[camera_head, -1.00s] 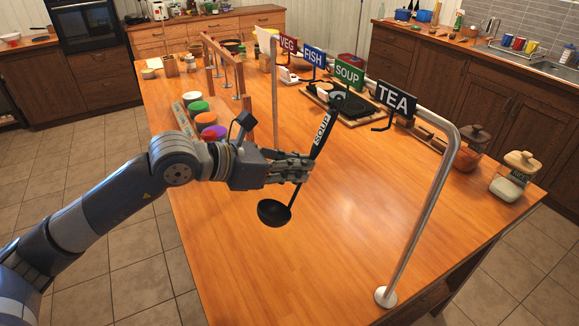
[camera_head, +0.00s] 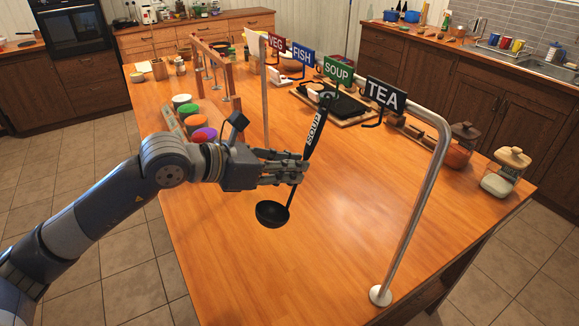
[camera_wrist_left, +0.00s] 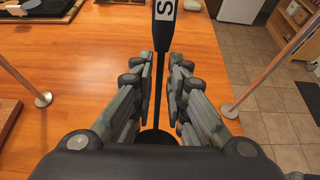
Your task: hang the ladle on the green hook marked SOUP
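My left gripper (camera_head: 290,168) is shut on the thin shaft of the black ladle (camera_head: 313,132) and holds it above the table. The ladle is tilted, bowl (camera_head: 271,214) down and handle up, with a white SOUP label on the handle. In the left wrist view the ladle shaft (camera_wrist_left: 158,85) runs between the fingers (camera_wrist_left: 158,105). The green SOUP sign (camera_head: 338,70) is on the rail, beyond the handle's top end. My right gripper is not in view.
The metal rail (camera_head: 425,190) also carries the black TEA sign (camera_head: 385,94), blue FISH sign (camera_head: 302,56) and red VEG sign (camera_head: 277,44). A tray with dark items (camera_head: 345,104) lies behind. Jars stand at the right edge. The table's front middle is clear.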

